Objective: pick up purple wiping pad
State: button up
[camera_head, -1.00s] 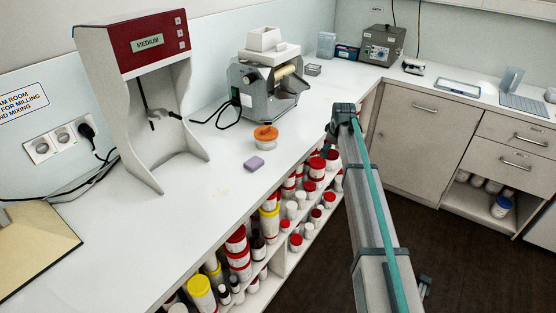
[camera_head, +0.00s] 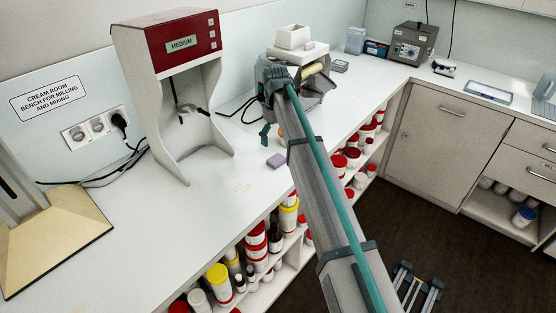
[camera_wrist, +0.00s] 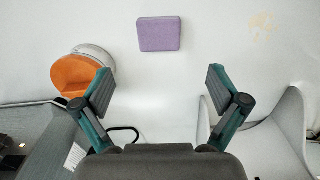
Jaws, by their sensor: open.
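The purple wiping pad (camera_head: 276,161) lies flat on the white bench, near its front edge. In the wrist view the pad (camera_wrist: 159,34) is at the top centre, beyond my fingertips and roughly in line with the gap between them. My gripper (camera_wrist: 160,80) is open and empty, with its two fingers spread wide. In the head view a teal finger of my gripper (camera_head: 266,135) shows just behind the pad, apart from it; the arm hides the rest.
The roller mill (camera_head: 315,85) stands behind my arm.

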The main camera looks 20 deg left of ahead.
aim_at(277, 159)
jog(key=shift+d+f+p, duration=0.15)
jog(key=shift+f+p, duration=1.6)
jog(key=shift+f, duration=3.05)
jog(key=c, duration=0.9)
